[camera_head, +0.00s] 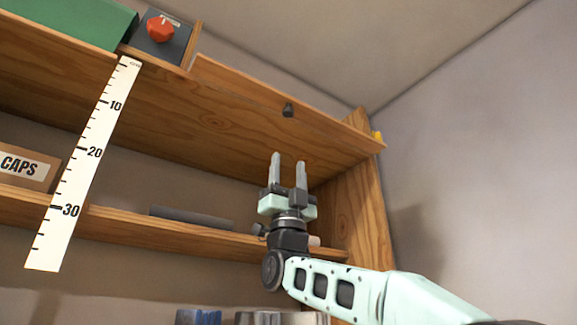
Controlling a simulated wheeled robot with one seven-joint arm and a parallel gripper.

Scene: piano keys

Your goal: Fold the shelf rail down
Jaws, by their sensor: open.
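The shelf rail (250,89) appears to be the thin wooden strip along the front edge of the upper shelf, running from the dark box to the right side panel. I see it from below; its exact tilt is hard to tell. A small dark knob (288,110) sits just below it. A small yellow piece (378,137) shows at its right end. My gripper (287,160) is open and empty, its two grey fingers pointing up. In the picture it is below the knob and rail, apart from both.
A dark box with a red knob (160,28) and a green box (70,20) stand on the upper shelf (190,110). A marked ruler strip (82,165) hangs at left. The lower shelf (110,218) holds a CAPS box (25,167) and a dark bar (192,217). The right wall (470,130) is bare.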

